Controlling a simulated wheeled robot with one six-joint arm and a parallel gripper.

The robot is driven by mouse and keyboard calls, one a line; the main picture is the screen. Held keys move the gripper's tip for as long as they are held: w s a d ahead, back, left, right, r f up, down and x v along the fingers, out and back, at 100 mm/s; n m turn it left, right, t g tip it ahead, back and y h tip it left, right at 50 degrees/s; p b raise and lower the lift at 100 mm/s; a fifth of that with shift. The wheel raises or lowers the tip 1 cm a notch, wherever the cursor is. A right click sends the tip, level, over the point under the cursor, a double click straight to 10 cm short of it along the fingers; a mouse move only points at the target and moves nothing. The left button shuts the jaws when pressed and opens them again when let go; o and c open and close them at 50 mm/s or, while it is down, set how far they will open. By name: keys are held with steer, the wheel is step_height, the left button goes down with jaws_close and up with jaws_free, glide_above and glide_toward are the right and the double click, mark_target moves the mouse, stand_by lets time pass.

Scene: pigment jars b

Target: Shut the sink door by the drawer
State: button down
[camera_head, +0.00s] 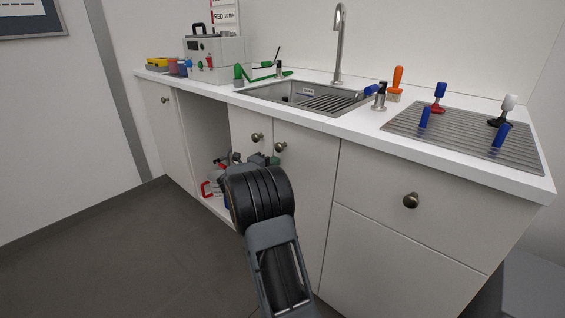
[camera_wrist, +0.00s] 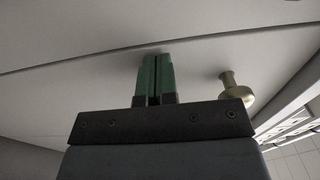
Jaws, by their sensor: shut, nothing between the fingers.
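The sink door by the drawer (camera_head: 310,175) is a pale panel with a round brass knob (camera_head: 281,147) near its top left corner. In the head view it looks about flush with its neighbours, but my arm hides its lower left part. My gripper (camera_wrist: 156,78) is shut and empty, with green fingertips at a pale panel, close to a dark seam and beside a brass knob (camera_wrist: 236,90). Whether they touch the panel I cannot tell. In the head view my arm mostly hides the gripper.
The drawer (camera_head: 370,195) right of the door looks shut. The other sink door (camera_head: 245,125) stands on the left, then an open bay with several items. The sink (camera_head: 300,97) and drainboard (camera_head: 470,135) are in the white counter above. The floor (camera_head: 110,235) at left is clear.

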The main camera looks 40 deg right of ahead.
steer(key=shift+d+r, duration=0.2)
steer(key=shift+d, duration=0.05)
steer(key=s+a+p, duration=0.1)
steer(key=a+p, duration=0.1)
steer(key=a, duration=1.3)
steer(key=w+a+r+n+t+y+p, duration=0.3)
steer(key=r+n+t+p, duration=0.25)
steer(key=r, duration=0.25)
steer(key=w+a+r+n+t+y+p, duration=0.2)
steer(key=a+r+n+t+y+p, duration=0.1)
steer(key=r+n+t+p, duration=0.4)
steer(key=s+a+r+n+y+p, duration=0.1)
steer(key=a+r+n+y+p, duration=0.55)
steer(key=a+r, duration=0.2)
steer(key=s+a+r+n+g+y+p, duration=0.3)
steer(key=s+a+r+n+y+p, duration=0.35)
steer(key=s+n+p, duration=0.35)
steer(key=s+r+n+g+p, duration=0.1)
steer(key=s+n+g+p, duration=0.4)
steer(key=s, duration=1)
steer(key=shift+s+r+n+g+h+p, duration=0.15)
steer(key=shift+r+n+g+h+p, duration=0.2)
steer(key=shift+n+g, duration=0.45)
